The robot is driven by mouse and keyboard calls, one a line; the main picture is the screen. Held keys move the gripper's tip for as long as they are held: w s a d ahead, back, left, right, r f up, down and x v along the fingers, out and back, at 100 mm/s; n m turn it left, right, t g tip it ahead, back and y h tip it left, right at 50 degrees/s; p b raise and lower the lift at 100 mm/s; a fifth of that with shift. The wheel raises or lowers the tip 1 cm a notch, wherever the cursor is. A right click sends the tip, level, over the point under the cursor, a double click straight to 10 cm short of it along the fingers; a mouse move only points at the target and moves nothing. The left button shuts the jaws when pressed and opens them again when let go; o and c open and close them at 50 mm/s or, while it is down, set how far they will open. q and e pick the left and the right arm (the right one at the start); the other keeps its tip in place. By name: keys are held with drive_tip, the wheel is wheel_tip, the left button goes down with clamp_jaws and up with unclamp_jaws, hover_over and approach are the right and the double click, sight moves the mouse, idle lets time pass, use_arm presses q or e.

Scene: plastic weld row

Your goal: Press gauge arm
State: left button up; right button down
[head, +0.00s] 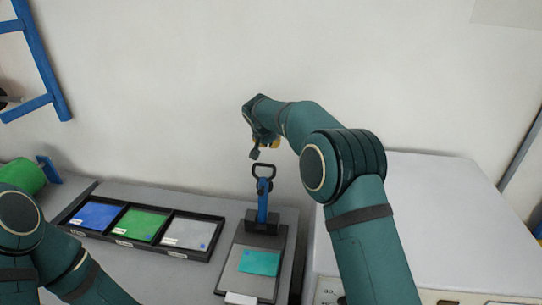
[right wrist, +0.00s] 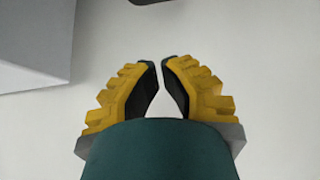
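The gauge arm (head: 262,200) is a blue upright lever with a black loop handle (head: 264,170), on a black block at the back of a dark gauge plate (head: 232,272). A teal sheet (head: 259,262) lies flat on the plate in front of it. My right gripper (head: 262,150) hangs just above the loop handle and appears apart from it. In the right wrist view its yellow-backed fingers (right wrist: 161,70) are drawn together with a narrow gap at the tips and nothing between them. My left arm shows at the lower left, but its gripper is out of frame.
A black tray (head: 208,255) left of the gauge holds blue (head: 96,215), green (head: 139,225) and light grey (head: 187,234) sheets. A white cabinet (head: 440,200) stands at the right. A green cylinder (head: 22,175) is at the far left.

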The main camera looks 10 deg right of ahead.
drive_tip(key=shift+s+a, duration=0.1)
wheel_tip(320, 180, down, 8)
drive_tip(key=w, duration=0.2)
drive_tip(key=shift+d+p, duration=0.4)
drive_tip(key=shift+d, duration=0.05)
idle(0.8)
idle(0.4)
